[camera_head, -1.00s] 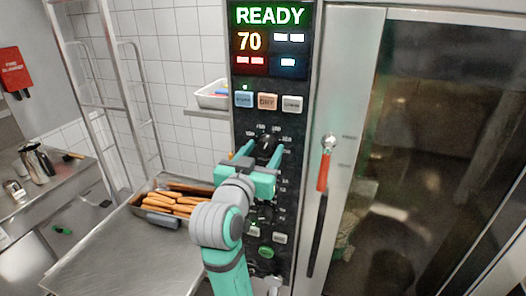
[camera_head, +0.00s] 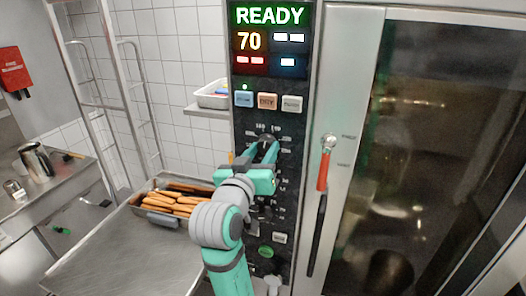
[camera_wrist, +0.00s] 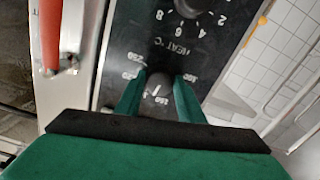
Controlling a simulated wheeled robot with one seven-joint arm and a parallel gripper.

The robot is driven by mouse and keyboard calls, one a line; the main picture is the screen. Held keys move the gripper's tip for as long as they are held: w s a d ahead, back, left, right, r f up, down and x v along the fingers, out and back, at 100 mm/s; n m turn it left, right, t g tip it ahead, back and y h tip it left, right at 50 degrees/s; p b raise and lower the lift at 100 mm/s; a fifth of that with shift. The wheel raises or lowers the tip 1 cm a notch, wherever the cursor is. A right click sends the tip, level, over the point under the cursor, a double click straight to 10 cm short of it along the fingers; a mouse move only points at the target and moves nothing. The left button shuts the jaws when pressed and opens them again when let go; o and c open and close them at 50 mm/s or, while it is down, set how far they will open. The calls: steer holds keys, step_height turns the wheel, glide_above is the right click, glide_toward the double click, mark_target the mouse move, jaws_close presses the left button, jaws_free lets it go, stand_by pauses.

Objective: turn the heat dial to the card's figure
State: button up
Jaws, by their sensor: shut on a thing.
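The heat dial (camera_wrist: 157,88) is a dark round knob on the oven's black control panel (camera_head: 290,130). In the wrist view it carries a white pointer line and has printed figures around it, beside the words HEAT °C. My gripper (camera_head: 265,148) is shut on the dial, with one green finger on each side of it. The wrist view shows my gripper (camera_wrist: 158,95) the same way. The lit display (camera_head: 268,38) reads READY and 70. I do not see a card I can read in any view.
A red-handled oven door latch (camera_head: 323,165) is right of the panel. A tray of sausage-like items (camera_head: 178,222) rests on the steel counter (camera_head: 130,255) to the left. Below the heat dial are more controls and a green button (camera_head: 266,252).

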steer(key=n, duration=0.7)
steer(key=shift+d+r, duration=0.1)
steer(key=shift+r, duration=0.05)
steer(key=n, duration=0.6)
steer(key=shift+n, duration=0.3)
steer(key=n, duration=0.5)
steer(key=shift+r+n, duration=0.15)
steer(key=shift+n, duration=0.15)
steer(key=n, duration=0.4)
steer(key=shift+n, duration=0.7)
steer(key=o, duration=1)
steer(key=shift+w, duration=0.1)
